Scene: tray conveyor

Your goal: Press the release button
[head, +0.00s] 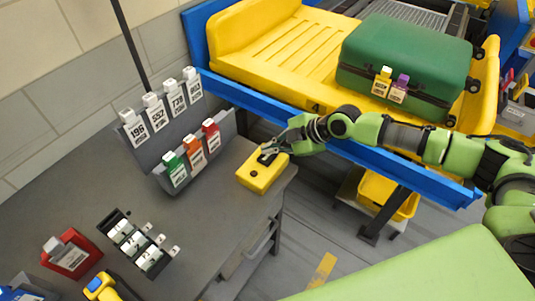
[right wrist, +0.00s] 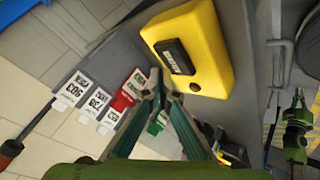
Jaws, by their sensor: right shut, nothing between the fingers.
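A yellow control box (head: 262,176) lies on the grey table near its right corner. It also fills the upper middle of the right wrist view (right wrist: 215,45), with a dark rectangular label on its face. My right gripper (head: 268,152) is shut and empty, its fingertips at the box's far edge in the head view. In the right wrist view the closed fingertips (right wrist: 156,82) lie just left of the box; I cannot tell whether they touch it. A green and black arm end, likely my left gripper (right wrist: 298,103), shows small at the right wrist view's right edge.
A green suitcase (head: 405,68) lies on a yellow tray (head: 258,38) on the blue-edged conveyor.

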